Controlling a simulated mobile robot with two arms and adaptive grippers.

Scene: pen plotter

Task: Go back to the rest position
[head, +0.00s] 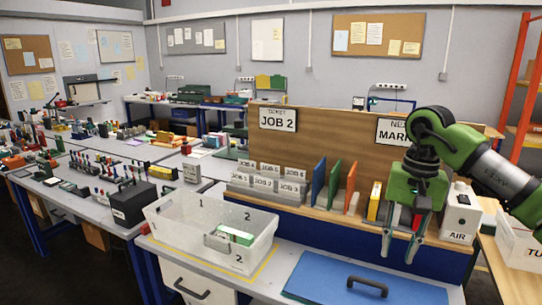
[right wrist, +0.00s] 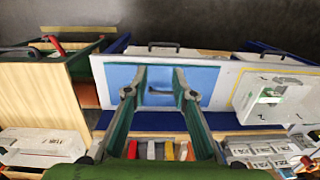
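My right gripper (head: 401,246) hangs from the green arm at the right of the head view, fingers pointing down. It is in front of the wooden shelf and above the blue panel (head: 335,277) with a dark handle. In the right wrist view the two fingers of the right gripper (right wrist: 159,82) are apart. No object shows held between them; the blue panel (right wrist: 203,79) and its handle lie beyond. My left gripper and left arm are not in view.
A clear bin (head: 170,222) marked 1 and 2 stands left of the blue panel and holds a green-and-white item. A white AIR box (head: 460,222) is close right of the gripper. A wooden backboard (head: 330,140) with signs rises behind. Cluttered benches fill the left.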

